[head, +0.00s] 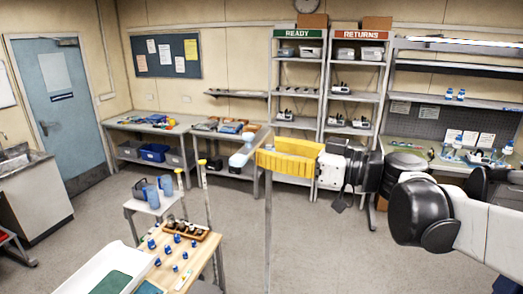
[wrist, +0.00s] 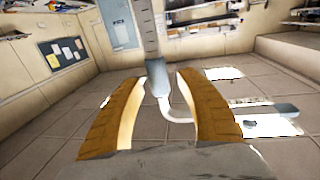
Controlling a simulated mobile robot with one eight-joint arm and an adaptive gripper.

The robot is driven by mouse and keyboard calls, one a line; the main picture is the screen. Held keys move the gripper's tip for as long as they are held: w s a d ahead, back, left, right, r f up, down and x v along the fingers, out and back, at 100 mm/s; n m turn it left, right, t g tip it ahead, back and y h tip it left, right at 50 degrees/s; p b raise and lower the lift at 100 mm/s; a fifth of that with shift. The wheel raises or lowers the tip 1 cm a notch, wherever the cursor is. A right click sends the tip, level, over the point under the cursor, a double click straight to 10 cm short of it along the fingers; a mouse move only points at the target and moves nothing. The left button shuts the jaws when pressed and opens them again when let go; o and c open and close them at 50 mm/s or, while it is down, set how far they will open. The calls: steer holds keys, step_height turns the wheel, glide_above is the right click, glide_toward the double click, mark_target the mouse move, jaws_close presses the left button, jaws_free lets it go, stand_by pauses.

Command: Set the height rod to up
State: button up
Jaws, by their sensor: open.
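My gripper (head: 262,158) has yellow fingers and is open, pointing left in the head view. In the wrist view its two fingers (wrist: 161,84) stand apart on either side of a grey upright rod with scale-like marks (wrist: 146,28), which seems to be the height rod. The rod's lower end (wrist: 158,78) lies between the fingertips, with gaps showing on both sides. A pale curved piece (wrist: 177,110) bends from there down to the right.
A wooden-topped table (head: 203,262) with blue parts and a white tray (head: 92,268) stand at the lower left. Shelving marked READY (head: 299,33) and RETURNS (head: 356,33) stands at the back. Open floor (head: 325,255) lies below my arm.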

steer(key=v, duration=1.2)
steer(key=s+a+f+m+g+h+b, duration=0.1)
steer(key=s+f+m+h+b, duration=0.1)
steer(key=f+b, duration=0.65)
steer(key=s+a+f+m+g+h+b, duration=0.1)
steer(key=s+a+f+m+h+b, duration=0.15)
steer(key=f, duration=1.05)
steer(key=s+f+m+g+h+b, duration=0.1)
steer(key=s+f+m+h+b, duration=0.15)
steer(key=f+b, duration=0.65)
steer(key=s+d+f+m+h+b, duration=0.1)
steer(key=d+f+h+b, duration=0.1)
steer(key=f+b, duration=0.3)
steer(key=s+d+f+m+t+h+b, duration=0.1)
steer(key=s+d+f+m+h+b, duration=0.1)
steer(key=f, duration=1.2)
steer(key=s+d+f+m+h+b, duration=0.2)
steer(key=d+f+h+b, duration=0.2)
steer(key=f+b, duration=0.4)
steer(key=shift+d+f+h, duration=0.2)
steer(key=shift+f+h, duration=0.2)
steer(key=shift+f, duration=0.4)
steer(key=shift+a, duration=0.1)
